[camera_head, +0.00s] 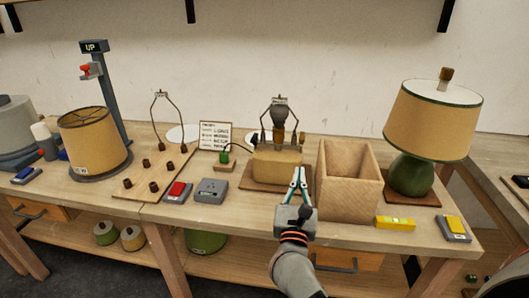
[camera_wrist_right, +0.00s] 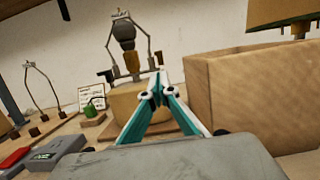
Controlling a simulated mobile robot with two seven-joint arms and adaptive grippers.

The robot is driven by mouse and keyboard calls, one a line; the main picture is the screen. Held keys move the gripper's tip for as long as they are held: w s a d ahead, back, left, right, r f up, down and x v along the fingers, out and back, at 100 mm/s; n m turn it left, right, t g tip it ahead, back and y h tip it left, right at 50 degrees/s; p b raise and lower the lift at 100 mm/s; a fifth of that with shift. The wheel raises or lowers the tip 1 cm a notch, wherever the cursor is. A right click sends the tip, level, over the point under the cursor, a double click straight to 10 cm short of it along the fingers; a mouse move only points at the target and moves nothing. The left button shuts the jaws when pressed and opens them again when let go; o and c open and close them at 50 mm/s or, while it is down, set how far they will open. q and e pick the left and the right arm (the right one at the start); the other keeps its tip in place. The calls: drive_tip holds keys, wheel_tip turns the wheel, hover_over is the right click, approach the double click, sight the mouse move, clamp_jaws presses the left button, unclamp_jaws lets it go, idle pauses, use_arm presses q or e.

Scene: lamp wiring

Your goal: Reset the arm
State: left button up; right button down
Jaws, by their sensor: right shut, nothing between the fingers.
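My right gripper (camera_head: 300,178) is in the middle of the head view, pointing at the back of the bench. Its fingertips meet and hold nothing. They show in the right wrist view (camera_wrist_right: 157,88) in front of a tan block base (camera_wrist_right: 125,103). That base (camera_head: 277,166) carries a lamp socket and bulb-like part (camera_head: 280,115) inside a metal harp, on a brown board. I cannot tell whether the fingertips touch the base. My left gripper is not in either view.
An open cardboard-coloured box (camera_head: 348,195) stands just right of my gripper. A green lamp with a tan shade (camera_head: 430,120) stands farther right. A grey box (camera_head: 211,190), a red-topped box (camera_head: 177,192) and a pegboard (camera_head: 137,182) lie left. A yellow level (camera_head: 395,223) lies at the front.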

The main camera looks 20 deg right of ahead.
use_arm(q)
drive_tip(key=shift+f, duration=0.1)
use_arm(e)
drive_tip(key=s+a+f+n+t+y+p, duration=0.1)
drive_tip(key=s+a+f+n+y, duration=0.45)
drive_tip(key=n, duration=0.95)
drive_tip(key=s+a+f+n+y+p, duration=0.1)
drive_tip(key=s+a+f+n+y, duration=0.2)
drive_tip(key=a+f+n+y, duration=0.75)
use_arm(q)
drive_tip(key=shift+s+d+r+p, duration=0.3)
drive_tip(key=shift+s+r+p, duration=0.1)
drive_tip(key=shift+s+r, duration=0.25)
use_arm(e)
drive_tip(key=s+d+f+n+g+h, duration=0.2)
drive_tip(key=s+f+n+g, duration=0.6)
drive_tip(key=s+f+n, duration=0.7)
drive_tip(key=s+d+n, duration=0.1)
drive_tip(key=s+n, duration=0.1)
drive_tip(key=n, duration=0.4)
drive_tip(key=shift+d+f+h, duration=0.2)
drive_tip(key=shift+d+h, duration=0.1)
drive_tip(key=shift+d, duration=0.1)
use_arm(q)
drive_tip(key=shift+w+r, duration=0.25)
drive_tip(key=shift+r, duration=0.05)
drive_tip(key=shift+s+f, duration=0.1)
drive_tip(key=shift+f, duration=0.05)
